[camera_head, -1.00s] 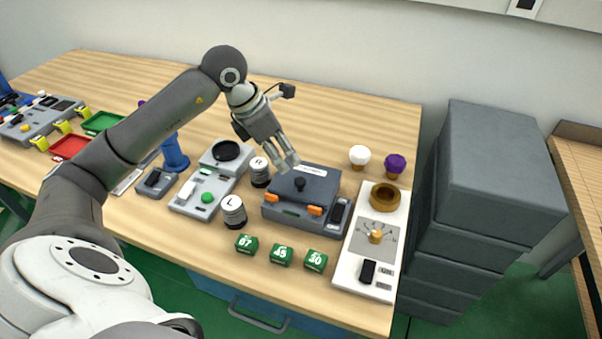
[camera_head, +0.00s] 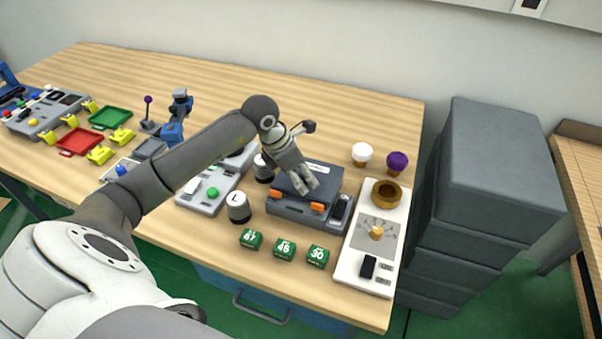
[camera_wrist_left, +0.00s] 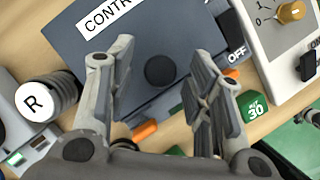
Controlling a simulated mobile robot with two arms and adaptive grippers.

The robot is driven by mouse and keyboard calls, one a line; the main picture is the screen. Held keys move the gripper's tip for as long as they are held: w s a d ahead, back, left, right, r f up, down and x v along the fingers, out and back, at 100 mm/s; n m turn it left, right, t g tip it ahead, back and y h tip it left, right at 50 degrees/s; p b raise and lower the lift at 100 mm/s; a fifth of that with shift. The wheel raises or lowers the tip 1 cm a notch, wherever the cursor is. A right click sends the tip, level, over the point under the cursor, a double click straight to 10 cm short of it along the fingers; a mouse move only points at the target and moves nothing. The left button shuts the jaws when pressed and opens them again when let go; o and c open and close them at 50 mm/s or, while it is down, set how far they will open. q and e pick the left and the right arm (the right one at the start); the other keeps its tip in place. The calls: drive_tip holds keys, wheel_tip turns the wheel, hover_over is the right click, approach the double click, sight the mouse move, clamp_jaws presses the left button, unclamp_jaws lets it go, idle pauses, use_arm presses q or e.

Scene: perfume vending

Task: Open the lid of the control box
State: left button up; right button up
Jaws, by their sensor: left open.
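The control box (camera_head: 290,207) is dark grey-blue with a shut lid (camera_head: 327,178) and two orange latches, the right one (camera_head: 317,206) in clear view. My left gripper (camera_head: 309,191) is over the lid, its fingers pointing down at it and hiding the black knob in the head view. In the left wrist view the round black knob (camera_wrist_left: 160,70) lies between the open, empty fingers (camera_wrist_left: 160,85), on the lid with a "CONTR..." label (camera_wrist_left: 108,18). I cannot tell whether the fingers touch the lid. My right gripper is not in view.
A white dial panel (camera_head: 361,245) stands right of the box. Canisters, L (camera_head: 238,208) and R (camera_wrist_left: 45,100), stand to its left. Green numbered blocks (camera_head: 284,250) lie in front. White (camera_head: 362,154) and purple (camera_head: 397,162) knobs stand behind. The table's back is clear.

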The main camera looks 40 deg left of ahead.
use_arm(q)
drive_tip(key=shift+c, duration=0.3)
clamp_jaws()
drive_tip(key=shift+r, duration=0.15)
